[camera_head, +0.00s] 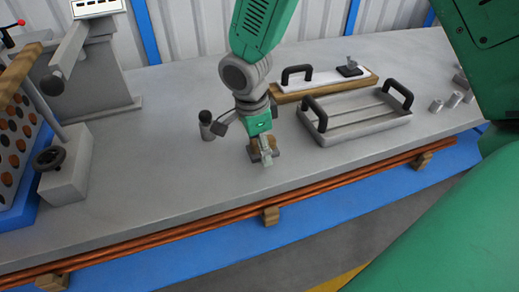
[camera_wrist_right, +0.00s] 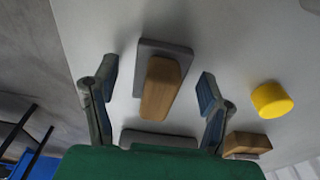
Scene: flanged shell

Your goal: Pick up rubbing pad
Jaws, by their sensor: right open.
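The rubbing pad (camera_wrist_right: 163,85) has a grey base and a light wooden block handle. In the right wrist view it lies on the grey bench top between the two fingers. My right gripper (camera_wrist_right: 158,78) is open, with one finger on each side of the pad and visible gaps between. In the head view my right gripper (camera_head: 264,156) points down over the bench and partly hides a small brown and grey object (camera_head: 254,154) there. My left gripper is not in view.
A yellow cylinder (camera_wrist_right: 271,100) and another wood-and-grey block (camera_wrist_right: 247,147) lie near the right finger. In the head view, a grey tray with black handles (camera_head: 352,120) and a wooden board (camera_head: 327,84) stand to the right.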

